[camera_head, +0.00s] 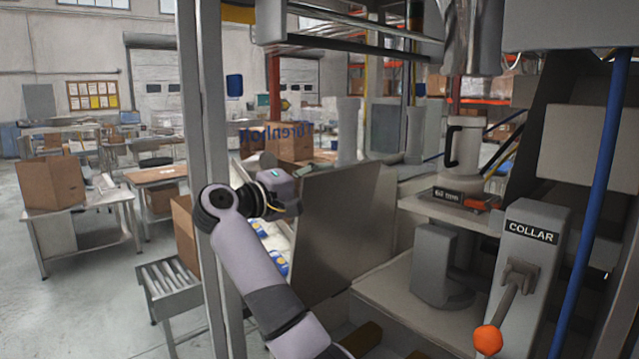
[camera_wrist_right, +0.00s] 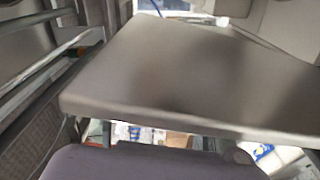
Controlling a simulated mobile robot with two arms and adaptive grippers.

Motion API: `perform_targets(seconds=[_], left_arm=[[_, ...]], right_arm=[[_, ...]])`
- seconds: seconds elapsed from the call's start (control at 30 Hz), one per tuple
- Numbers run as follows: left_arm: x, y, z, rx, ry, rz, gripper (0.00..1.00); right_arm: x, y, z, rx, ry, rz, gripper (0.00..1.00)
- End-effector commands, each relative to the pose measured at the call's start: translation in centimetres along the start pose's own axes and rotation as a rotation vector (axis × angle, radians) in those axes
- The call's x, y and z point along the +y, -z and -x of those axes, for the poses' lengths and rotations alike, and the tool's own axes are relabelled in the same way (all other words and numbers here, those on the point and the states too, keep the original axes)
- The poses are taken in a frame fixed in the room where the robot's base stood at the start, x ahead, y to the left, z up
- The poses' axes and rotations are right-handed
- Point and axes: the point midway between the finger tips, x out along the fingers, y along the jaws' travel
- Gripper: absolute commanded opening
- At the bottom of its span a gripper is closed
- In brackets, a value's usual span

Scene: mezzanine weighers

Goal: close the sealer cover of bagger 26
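A flat grey panel (camera_head: 345,228), which looks like the sealer cover, stands tilted on the machine in the middle of the head view. In the right wrist view the same kind of plate (camera_wrist_right: 190,75) fills the middle, close to the camera, with its near edge across the picture. My right arm reaches up from the bottom of the head view, and its wrist and gripper (camera_head: 283,190) are at the panel's upper left edge. The fingers are not distinguishable, and I cannot tell whether they touch the panel. My left gripper is not in view.
A grey post (camera_head: 212,130) stands just left of my wrist. A COLLAR lever with an orange knob (camera_head: 488,339) and a white handled canister (camera_head: 464,145) are at the right. Metal bars (camera_head: 350,42) cross above. A roller conveyor (camera_head: 170,279) is at lower left.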

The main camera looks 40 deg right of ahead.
Motion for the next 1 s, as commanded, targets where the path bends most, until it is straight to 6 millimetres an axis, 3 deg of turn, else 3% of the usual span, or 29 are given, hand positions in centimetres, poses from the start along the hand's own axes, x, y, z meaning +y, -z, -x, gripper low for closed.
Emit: perform_targets(seconds=[0.7, 1.0], left_arm=[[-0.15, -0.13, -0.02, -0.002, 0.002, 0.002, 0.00], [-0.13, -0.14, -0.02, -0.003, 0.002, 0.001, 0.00]], right_arm=[[-0.02, 0.00, 0.04, 0.000, 0.001, 0.001, 0.00], [-0.05, 0.01, 0.05, 0.000, 0.001, 0.001, 0.00]])
